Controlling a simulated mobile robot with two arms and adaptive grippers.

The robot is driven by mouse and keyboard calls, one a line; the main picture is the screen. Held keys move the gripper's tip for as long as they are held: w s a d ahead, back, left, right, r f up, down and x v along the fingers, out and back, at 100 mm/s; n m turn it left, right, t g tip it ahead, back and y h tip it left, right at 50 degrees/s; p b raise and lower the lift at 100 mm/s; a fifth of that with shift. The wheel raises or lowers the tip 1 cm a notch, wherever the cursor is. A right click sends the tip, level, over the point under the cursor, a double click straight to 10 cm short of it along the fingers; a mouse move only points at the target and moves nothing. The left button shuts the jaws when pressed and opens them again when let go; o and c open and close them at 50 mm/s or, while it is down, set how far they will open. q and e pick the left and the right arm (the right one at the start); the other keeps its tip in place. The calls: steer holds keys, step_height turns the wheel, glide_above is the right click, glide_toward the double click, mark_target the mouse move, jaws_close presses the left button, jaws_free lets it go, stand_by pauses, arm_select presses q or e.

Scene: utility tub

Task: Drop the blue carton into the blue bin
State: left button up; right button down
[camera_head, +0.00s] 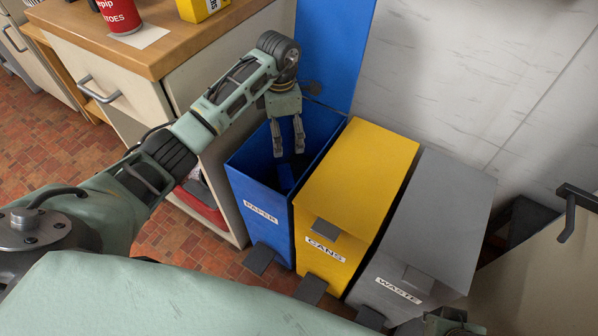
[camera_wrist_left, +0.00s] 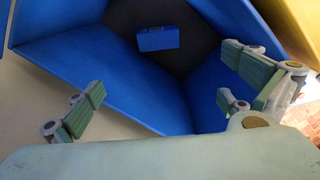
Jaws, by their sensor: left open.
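The blue bin (camera_head: 262,213), labelled PAPER, stands open with its tall blue lid (camera_head: 336,50) raised against the wall. My left gripper (camera_head: 288,152) points down over its opening, fingers apart and empty. In the left wrist view the open fingers (camera_wrist_left: 165,110) frame the bin's inside. The blue carton (camera_wrist_left: 157,38) lies on the dark bin floor, apart from the fingers. In the head view a blue shape, likely the carton (camera_head: 287,179), shows dimly inside the bin. A small part of my right gripper seems to show at the bottom right edge; its fingers are hidden.
A yellow CANS bin (camera_head: 358,165) and a grey WASTE bin (camera_head: 440,195) stand shut to the right. A wooden counter (camera_head: 165,45) on the left holds a red can (camera_head: 119,15) and a yellow box (camera_head: 200,8). A red item (camera_head: 203,203) sits under the counter.

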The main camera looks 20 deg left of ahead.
arm_select(q)
step_height(320, 180, up, 8)
steer(key=shift+f, duration=0.25)
stand_by(0.5)
